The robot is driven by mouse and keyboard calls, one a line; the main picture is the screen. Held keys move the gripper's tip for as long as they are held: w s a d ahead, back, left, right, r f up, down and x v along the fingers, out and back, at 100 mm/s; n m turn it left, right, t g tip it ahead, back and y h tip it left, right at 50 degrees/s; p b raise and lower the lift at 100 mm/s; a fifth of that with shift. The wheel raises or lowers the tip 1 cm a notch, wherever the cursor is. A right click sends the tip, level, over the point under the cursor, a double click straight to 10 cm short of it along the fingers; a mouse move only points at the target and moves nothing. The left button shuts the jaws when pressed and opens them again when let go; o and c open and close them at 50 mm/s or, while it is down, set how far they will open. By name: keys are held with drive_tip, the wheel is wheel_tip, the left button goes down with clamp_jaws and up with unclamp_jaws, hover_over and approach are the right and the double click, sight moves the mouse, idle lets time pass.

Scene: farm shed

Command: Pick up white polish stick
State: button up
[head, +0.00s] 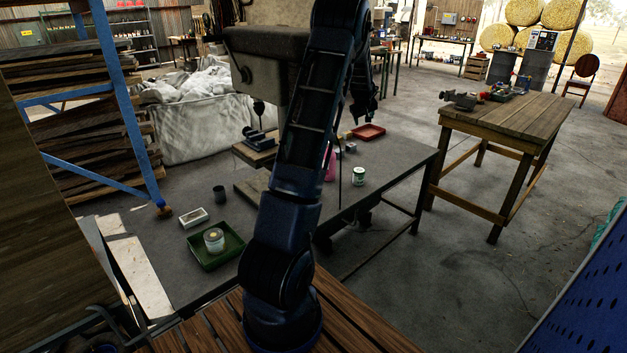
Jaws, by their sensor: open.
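A small white block (193,216) lies on the dark grey bench at left. It may be the white polish stick, but it is too small to be certain. My gripper (363,118) hangs high over the far right part of the bench, fingers downward, open, and apart from the block. I see nothing between its fingers. My arm crosses the middle of the view and hides part of the bench.
The green tray (232,258) holds a tin (214,240). A grey machine (262,75) overhangs the bench. A white-green can (359,176) and red tray (368,132) are at right. A blue-framed rack (118,75) stands left.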

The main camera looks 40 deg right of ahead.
drive_tip(key=w+a+f+n+y, duration=0.1)
drive_tip(key=w+a+f+y, duration=0.1)
drive_tip(key=a+f, duration=0.4)
drive_tip(key=w+a+f+n+y, duration=0.2)
drive_tip(key=w+a+f, duration=0.2)
drive_tip(key=a+f, duration=0.3)
drive_tip(key=w+a+f+n+y, duration=0.2)
drive_tip(key=w+a+f, duration=0.2)
drive_tip(key=f, duration=1)
drive_tip(key=shift+a+f+t+y, duration=0.1)
drive_tip(key=shift+a+t+y, duration=0.25)
drive_tip(key=shift+a, duration=1.25)
drive_tip(key=shift+w+d+x, duration=0.15)
drive_tip(key=shift+d+x, duration=0.05)
drive_tip(key=shift+x, duration=1.1)
drive_tip(key=shift+w+d+x, duration=0.15)
drive_tip(key=shift+x, duration=1.2)
drive_tip(key=c, duration=1.1)
